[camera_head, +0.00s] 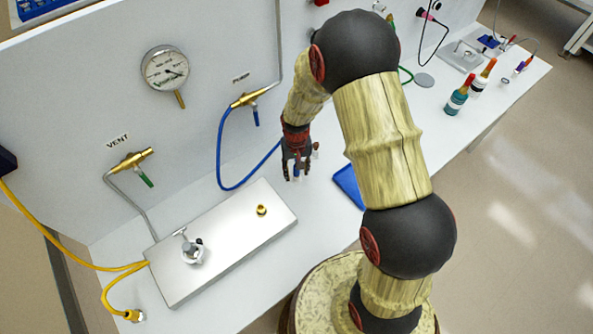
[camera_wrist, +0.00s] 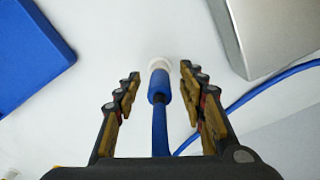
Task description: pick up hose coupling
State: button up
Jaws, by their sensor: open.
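The hose coupling is a blue sleeve with a white end (camera_wrist: 160,82). In the wrist view it lies on the white bench between my gripper's fingers (camera_wrist: 158,85), its white end at about the fingertips. Its blue hose runs back toward the palm. The fingers are apart, with a gap visible on both sides of the coupling. In the head view my gripper (camera_head: 296,168) points down over the bench, right of the metal box. A bit of blue (camera_head: 296,171) shows at the fingers, but most of the coupling is hidden there.
A metal box (camera_head: 190,270) with a valve and brass fitting lies left; its corner shows in the wrist view (camera_wrist: 285,35). A blue flat item (camera_wrist: 30,50) lies to the right, partly behind my arm. Blue hose (camera_head: 222,150) hangs from the wall valve. Bottles (camera_head: 457,97) stand farther right.

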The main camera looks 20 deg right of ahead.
jog(key=c, duration=0.3)
grip_shut()
dwell(0.5)
